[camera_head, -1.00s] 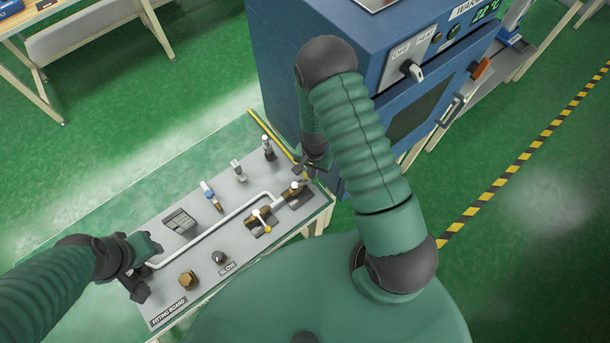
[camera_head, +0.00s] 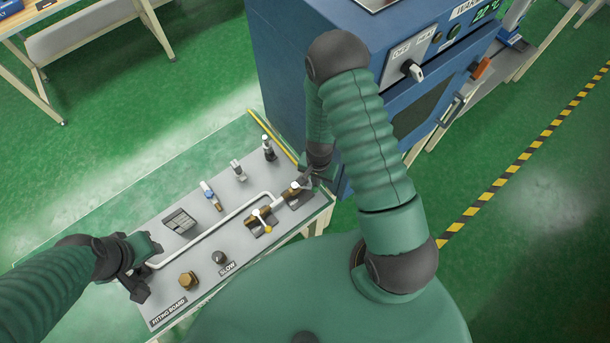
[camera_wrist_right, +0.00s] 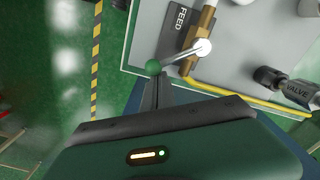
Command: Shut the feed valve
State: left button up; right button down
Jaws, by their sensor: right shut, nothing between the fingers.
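The feed valve is a brass body (camera_wrist_right: 203,22) beside a dark plate lettered FEED (camera_wrist_right: 180,20) in the right wrist view. A white round cap (camera_wrist_right: 203,47) sits on it, and a thin lever with a green knob (camera_wrist_right: 153,67) reaches out past the board's edge. In the head view the valve (camera_head: 293,198) is at the board's right end. My right gripper (camera_wrist_right: 152,88) is shut and empty, its tips close to the green knob; I cannot tell if they touch. It also shows in the head view (camera_head: 306,181). My left gripper (camera_head: 146,262) is at the board's left end, its jaws unclear.
The fitting board (camera_head: 160,285) carries a second brass valve with a yellow knob (camera_head: 267,229), a bent white pipe (camera_head: 215,235) and several small fittings. A yellow hose (camera_wrist_right: 250,100) runs along its edge. A blue cabinet (camera_head: 285,60) stands close behind my right arm.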

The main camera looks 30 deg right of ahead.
jog(key=shift+s+a, duration=0.45)
jog(key=shift+s, duration=0.3)
